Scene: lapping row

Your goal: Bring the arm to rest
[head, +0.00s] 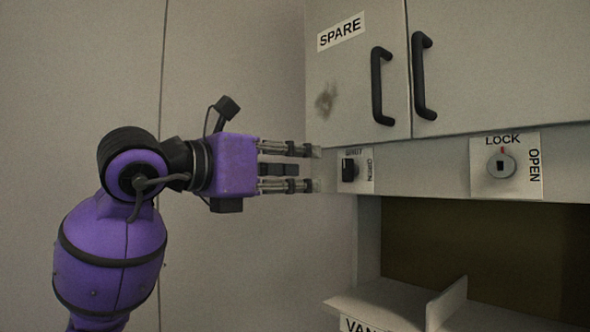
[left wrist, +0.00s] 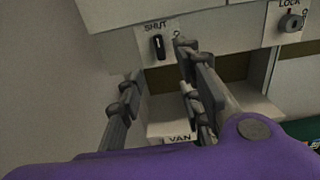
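My left arm, purple and black, comes in from the left in the head view. Its left gripper (head: 316,168) is open and empty, its two fingers apart and pointing right. The fingertips are close to a black knob (head: 349,170) on a small labelled plate below the cupboard doors; I cannot tell the exact gap. In the left wrist view, the open fingers (left wrist: 155,85) reach toward the same knob (left wrist: 158,46), whose plate reads SHUT. My right gripper is not in view.
A cupboard door (head: 350,75) labelled SPARE has a black handle. To the right is a round lock (head: 501,164) marked LOCK and OPEN. Below is an open recess with a divided shelf (head: 385,301) and a partly visible VAN label. A plain wall stands behind the arm.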

